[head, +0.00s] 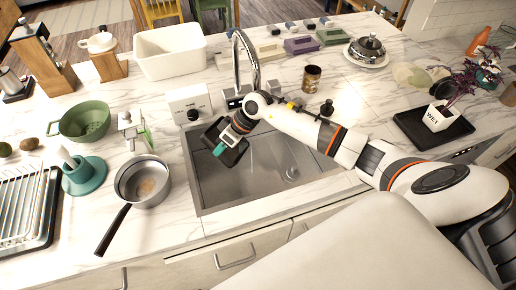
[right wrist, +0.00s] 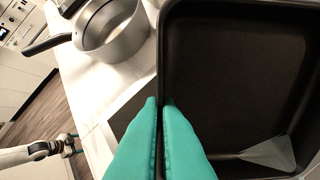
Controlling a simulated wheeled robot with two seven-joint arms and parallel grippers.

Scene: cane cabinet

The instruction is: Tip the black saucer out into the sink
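My right gripper (head: 219,149) is over the left part of the sink (head: 275,180). Its teal fingers (right wrist: 160,125) are shut on the rim of the black saucer (right wrist: 235,75). The saucer is square with raised walls, and it also shows in the head view (head: 236,156), looking tilted above the basin. A pale, see-through patch (right wrist: 268,156) lies in one corner of it; it looks like water. My left gripper (right wrist: 70,145) is small at the left of the right wrist view, over the floor; whether it is open is unclear.
A saucepan (head: 142,181) stands left of the sink, its handle toward the front edge. The faucet (head: 240,65) rises behind the saucer. A green colander (head: 85,122) and dish rack (head: 25,210) are at the left. A potted plant (head: 438,118) stands on a black tray at right.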

